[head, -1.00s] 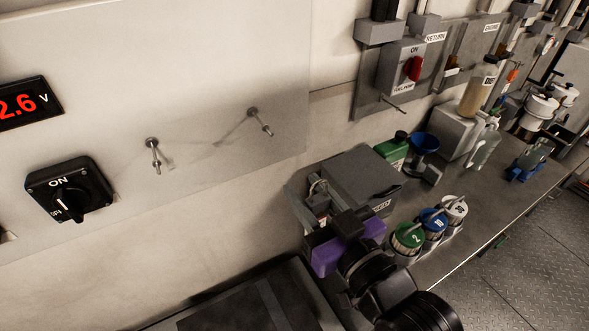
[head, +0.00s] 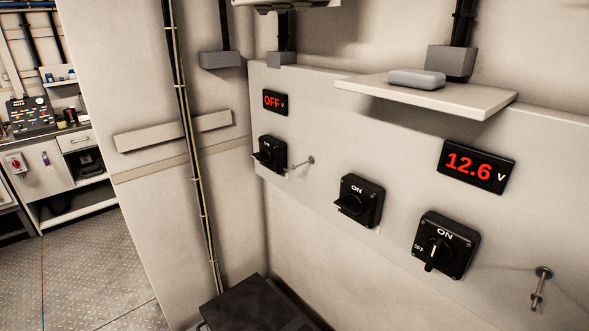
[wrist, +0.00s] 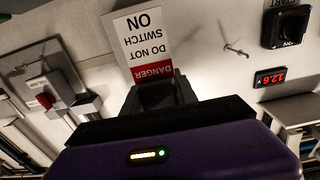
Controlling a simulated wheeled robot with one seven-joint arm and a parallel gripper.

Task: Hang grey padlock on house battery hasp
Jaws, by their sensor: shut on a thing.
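My gripper (wrist: 160,95) is shut at the top end of a white tag with a red DANGER band (wrist: 140,45), which reads "DO NOT SWITCH ON". It shows upside down in the wrist view, in front of the pale wall panel. No grey padlock can be made out; the fingers hide what is between them. In the head view, three black rotary switches sit on the panel: left (head: 270,153), middle (head: 360,200) and right (head: 445,245). None has a readable battery name. Metal pegs stick out beside the left switch (head: 300,165) and right switch (head: 540,287). My gripper is outside the head view.
A red OFF display (head: 274,102) and a 12.6 V display (head: 476,166) are on the panel. A shelf (head: 430,95) juts out above, with a grey object (head: 416,79) on it. A dark box (head: 255,305) stands below. Open floor (head: 90,270) lies at left.

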